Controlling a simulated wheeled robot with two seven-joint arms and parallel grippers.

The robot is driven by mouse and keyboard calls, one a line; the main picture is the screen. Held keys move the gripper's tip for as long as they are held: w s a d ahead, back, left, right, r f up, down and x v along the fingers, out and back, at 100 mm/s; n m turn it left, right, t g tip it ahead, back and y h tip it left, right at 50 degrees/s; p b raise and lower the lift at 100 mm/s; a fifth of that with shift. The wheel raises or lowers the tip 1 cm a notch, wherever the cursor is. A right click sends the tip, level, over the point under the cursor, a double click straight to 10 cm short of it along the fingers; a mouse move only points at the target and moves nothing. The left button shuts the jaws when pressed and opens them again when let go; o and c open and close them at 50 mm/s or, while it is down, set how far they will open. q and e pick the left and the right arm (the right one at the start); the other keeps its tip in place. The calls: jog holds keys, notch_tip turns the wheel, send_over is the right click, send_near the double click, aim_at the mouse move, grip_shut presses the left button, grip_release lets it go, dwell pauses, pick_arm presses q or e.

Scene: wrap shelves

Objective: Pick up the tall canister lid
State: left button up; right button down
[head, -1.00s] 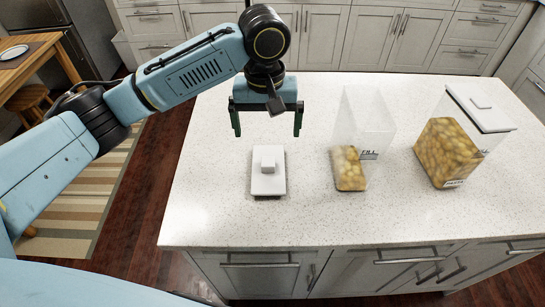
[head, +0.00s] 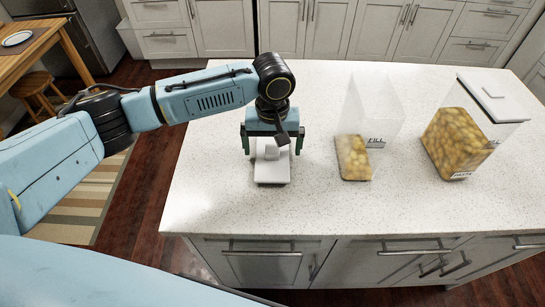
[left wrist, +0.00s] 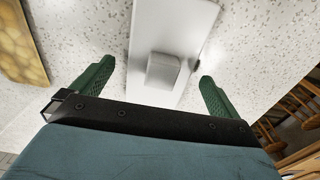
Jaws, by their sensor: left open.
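The tall canister lid (head: 272,175) is a white rectangular plate with a square knob (head: 271,153). It lies flat on the counter, knob up, and also shows in the left wrist view (left wrist: 172,28). My left gripper (head: 272,147) is open above the lid, with one green finger on each side of the knob and gaps between. In the left wrist view, the knob (left wrist: 163,71) sits between the fingertips (left wrist: 156,72). I cannot tell the exact height of the fingertips. The open clear tall canister (head: 354,157), partly filled with yellowish contents, stands to the right. My right gripper is not in view.
A wider canister (head: 456,142) with similar contents and a white lid (head: 494,98) on top stands at the right of the speckled counter (head: 225,208). The counter is clear in front of the lid and to its left. Cabinets line the back.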

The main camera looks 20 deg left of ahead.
pick_arm(q)
jog(key=shift+f, duration=0.35)
jog(key=shift+c, duration=0.3)
jog(key=c, duration=1)
jog(key=shift+c, duration=0.2)
